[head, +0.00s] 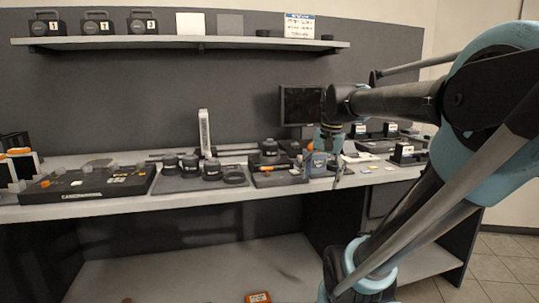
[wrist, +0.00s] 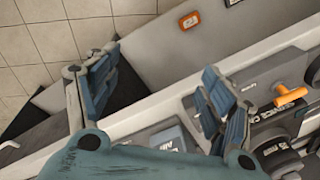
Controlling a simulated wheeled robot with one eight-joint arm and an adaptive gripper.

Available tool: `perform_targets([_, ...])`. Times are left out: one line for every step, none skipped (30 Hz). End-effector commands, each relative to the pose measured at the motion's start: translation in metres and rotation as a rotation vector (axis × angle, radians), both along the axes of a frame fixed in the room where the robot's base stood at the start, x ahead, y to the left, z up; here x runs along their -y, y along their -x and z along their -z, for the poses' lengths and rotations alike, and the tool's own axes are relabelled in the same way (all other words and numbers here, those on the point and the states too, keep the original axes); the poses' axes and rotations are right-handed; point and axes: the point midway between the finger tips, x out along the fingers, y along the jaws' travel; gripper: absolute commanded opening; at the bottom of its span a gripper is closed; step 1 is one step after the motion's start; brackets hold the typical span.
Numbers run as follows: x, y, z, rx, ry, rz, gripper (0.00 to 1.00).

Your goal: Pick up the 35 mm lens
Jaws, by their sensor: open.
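Several black, lens-like cylinders stand in a group on a dark mat (head: 195,184) at the middle of the bench in the head view. They include a left one (head: 169,165), a middle one (head: 190,165) and a right one (head: 211,171). Their markings are too small to read, so I cannot tell which is the 35 mm lens. My gripper (head: 323,172) is to the right of this group, above the bench's front edge. In the wrist view my gripper (wrist: 160,62) has its fingers wide apart, with nothing between them. The lens group cannot be made out for certain there.
A tray with an orange-handled item (wrist: 290,95) lies right of the fingers in the wrist view. A black case (head: 85,185) is at bench left, a monitor (head: 301,106) behind my gripper. A shelf (head: 180,42) hangs above. An orange box (head: 258,297) lies on the lower shelf.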

Motion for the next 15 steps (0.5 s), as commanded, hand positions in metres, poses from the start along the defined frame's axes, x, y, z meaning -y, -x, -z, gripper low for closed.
perform_targets([-0.007, -0.016, -0.020, -0.014, -0.015, 0.041, 0.74])
perform_targets([-0.011, -0.024, -0.031, -0.025, -0.025, 0.071, 0.74])
perform_targets([-0.016, -0.035, -0.045, -0.038, -0.037, 0.111, 0.74])
perform_targets([-0.019, -0.043, -0.056, -0.048, -0.045, 0.142, 0.74])
perform_targets([-0.023, -0.051, -0.066, -0.058, -0.055, 0.172, 0.74])
perform_targets([-0.029, -0.062, -0.079, -0.072, -0.066, 0.211, 0.74])
perform_targets([-0.033, -0.070, -0.089, -0.084, -0.074, 0.240, 0.74])
perform_targets([-0.038, -0.078, -0.099, -0.096, -0.081, 0.270, 0.74])
perform_targets([-0.043, -0.089, -0.111, -0.110, -0.090, 0.311, 0.74])
perform_targets([-0.047, -0.097, -0.120, -0.122, -0.098, 0.341, 0.74])
perform_targets([-0.052, -0.105, -0.129, -0.133, -0.105, 0.370, 0.74])
perform_targets([-0.058, -0.116, -0.141, -0.149, -0.114, 0.411, 0.74])
perform_targets([-0.063, -0.124, -0.149, -0.162, -0.118, 0.439, 0.74])
perform_targets([-0.068, -0.131, -0.157, -0.174, -0.124, 0.469, 0.74])
perform_targets([-0.074, -0.142, -0.168, -0.192, -0.131, 0.510, 0.74])
